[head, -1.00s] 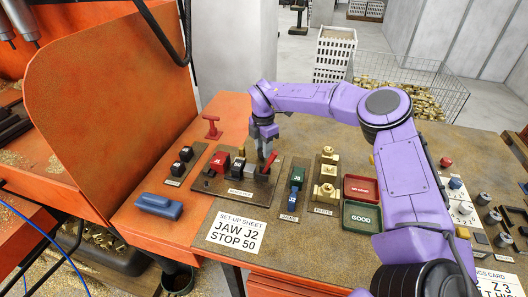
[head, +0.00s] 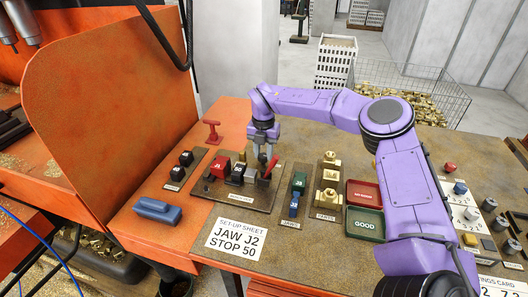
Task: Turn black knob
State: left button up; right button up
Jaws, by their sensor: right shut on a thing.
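My right gripper (head: 262,157) points down over the back right part of a brown fixture plate (head: 222,194). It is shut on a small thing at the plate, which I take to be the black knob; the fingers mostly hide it. A red lever (head: 270,168) on the plate stands just right of the fingertips. A grey metal block (head: 250,175), a black block (head: 237,174) and a red block (head: 219,168) sit to the left on the same plate. My left gripper is not in view.
A red T-handle (head: 212,131) stands behind the plate. A blue bar-shaped block (head: 157,210) lies at the left. Green and blue jaws (head: 297,183), brass parts (head: 328,175), a red tray (head: 362,185) and a green GOOD tray (head: 348,228) are to the right. The set-up sheet (head: 235,238) lies in front.

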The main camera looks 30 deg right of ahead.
aim_at(263, 154)
dwell(0.5)
jog(key=o, duration=1)
jog(key=shift+o, duration=0.2)
notch_tip(263, 154, up, 11)
jog(key=b, duration=0.1)
jog(key=shift+f+b, duration=0.2)
jog(key=shift+b, duration=0.1)
